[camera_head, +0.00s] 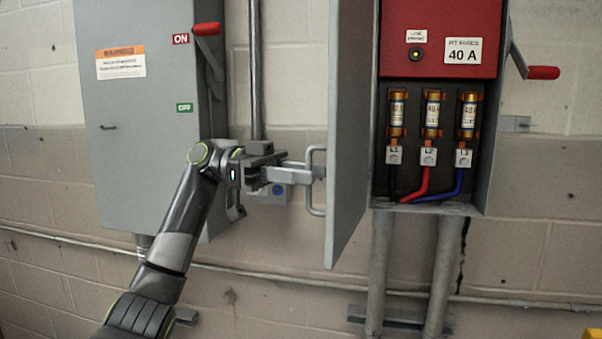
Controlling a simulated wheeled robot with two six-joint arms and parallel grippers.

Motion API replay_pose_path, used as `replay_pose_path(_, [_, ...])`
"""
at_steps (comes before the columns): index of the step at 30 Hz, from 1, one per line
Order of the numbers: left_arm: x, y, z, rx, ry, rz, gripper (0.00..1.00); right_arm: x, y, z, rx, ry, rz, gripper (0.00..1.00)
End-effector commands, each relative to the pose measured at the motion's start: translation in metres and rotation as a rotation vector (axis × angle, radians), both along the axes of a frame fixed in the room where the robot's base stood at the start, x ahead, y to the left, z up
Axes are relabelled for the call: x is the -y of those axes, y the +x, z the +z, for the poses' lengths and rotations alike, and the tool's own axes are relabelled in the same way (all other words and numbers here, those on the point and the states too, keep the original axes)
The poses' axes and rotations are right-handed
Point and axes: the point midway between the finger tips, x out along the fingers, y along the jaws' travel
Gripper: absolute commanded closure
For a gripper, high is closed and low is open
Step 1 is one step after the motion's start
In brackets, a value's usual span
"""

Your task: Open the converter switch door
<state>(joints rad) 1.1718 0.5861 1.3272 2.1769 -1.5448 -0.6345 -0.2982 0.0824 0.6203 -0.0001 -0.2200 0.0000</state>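The grey switch door (347,130) on the right-hand box stands swung open, seen nearly edge-on. Its metal handle (316,208) is a vertical bar on the door's left-facing side. My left gripper (316,171) reaches in from the left, and its fingertips are at the upper part of this handle, seemingly closed around the bar. The open switch box (487,140) shows a red panel (485,20) marked 40 A and several orange-capped fuses (432,113) above black, red and blue wires. My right gripper is not in view.
A closed grey box (130,150) with a warning label and a red-handled lever (207,29) by the ON sign hangs at the left, behind my arm. Conduits (380,270) run below the open box. A red side lever (543,73) sticks out at right.

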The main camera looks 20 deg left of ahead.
Motion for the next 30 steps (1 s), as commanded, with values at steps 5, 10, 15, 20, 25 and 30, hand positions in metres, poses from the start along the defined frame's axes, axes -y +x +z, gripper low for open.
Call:
replay_pose_path(5, [0.0, 0.0, -0.001, 0.0, 0.0, -0.001, 0.7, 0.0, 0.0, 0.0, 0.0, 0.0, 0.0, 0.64])
replay_pose_path(10, [-0.011, 0.002, -0.002, -0.001, 0.001, 0.001, 0.7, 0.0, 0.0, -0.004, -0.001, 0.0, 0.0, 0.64])
replay_pose_path(15, [-0.043, 0.007, -0.003, -0.002, 0.001, 0.003, 0.7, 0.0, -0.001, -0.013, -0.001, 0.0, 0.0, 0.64])
replay_pose_path(20, [-0.076, 0.013, -0.001, -0.001, -0.001, 0.001, 0.7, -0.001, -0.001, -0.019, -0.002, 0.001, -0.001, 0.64])
replay_pose_path(25, [-0.107, 0.018, -0.001, 0.0, -0.001, 0.001, 0.7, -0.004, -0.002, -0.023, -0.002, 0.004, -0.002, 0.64])
replay_pose_path(30, [-0.133, 0.022, 0.0, -0.001, -0.002, 0.001, 0.7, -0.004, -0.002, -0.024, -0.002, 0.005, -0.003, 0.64])
